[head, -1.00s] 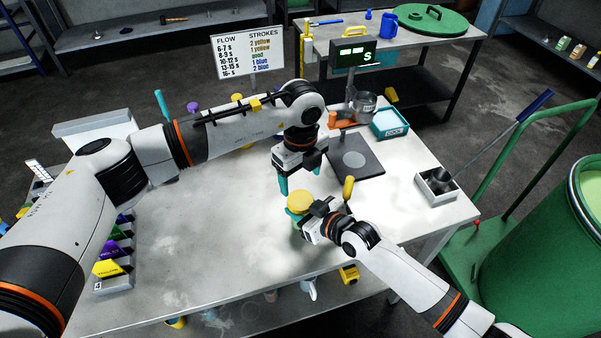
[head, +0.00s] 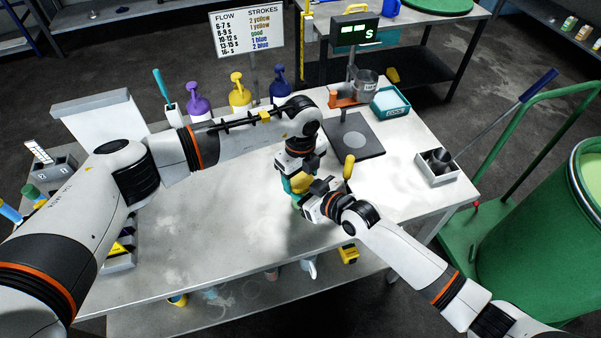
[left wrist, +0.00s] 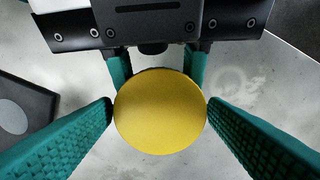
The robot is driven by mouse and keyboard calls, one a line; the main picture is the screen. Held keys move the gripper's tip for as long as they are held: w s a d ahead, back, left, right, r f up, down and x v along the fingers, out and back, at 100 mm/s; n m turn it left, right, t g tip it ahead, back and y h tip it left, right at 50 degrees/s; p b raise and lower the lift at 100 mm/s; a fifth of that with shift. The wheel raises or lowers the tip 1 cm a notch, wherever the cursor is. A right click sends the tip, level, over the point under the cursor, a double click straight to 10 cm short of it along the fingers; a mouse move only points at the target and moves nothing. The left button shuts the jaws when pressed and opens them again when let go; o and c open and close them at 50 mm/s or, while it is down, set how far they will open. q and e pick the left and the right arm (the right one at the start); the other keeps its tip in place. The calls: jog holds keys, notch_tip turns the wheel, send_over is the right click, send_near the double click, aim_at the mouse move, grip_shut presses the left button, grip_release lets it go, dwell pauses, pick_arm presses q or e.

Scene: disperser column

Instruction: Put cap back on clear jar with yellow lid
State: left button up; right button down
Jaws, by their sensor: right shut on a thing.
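The round yellow lid (head: 299,183) is between the fingers of my left gripper (head: 296,186). In the left wrist view the lid (left wrist: 160,111) fills the space between the two teal fingers (left wrist: 160,112). The finger faces are at its left and right edges, and I cannot tell whether they press on it. My right gripper (head: 312,203) is closed around the jar just under the lid. Its teal fingers also show behind the lid in the left wrist view. The clear jar itself is almost wholly hidden by the lid and grippers, so I cannot tell how the lid sits on it.
A dark plate (head: 354,137) and a yellow handle (head: 348,167) are close to the right gripper. A teal-edged tray (head: 391,102) and a grey box (head: 437,168) stand to the right. Purple, yellow and blue pump bottles (head: 240,91) stand at the back. The table's left middle is clear.

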pick_arm(q)
jog(key=c, duration=0.7)
jog(key=o, duration=1)
jog(key=shift+o, duration=0.2)
jog(key=shift+r, duration=2.3)
jog(key=shift+c, duration=0.5)
jog(key=shift+r, duration=1.75)
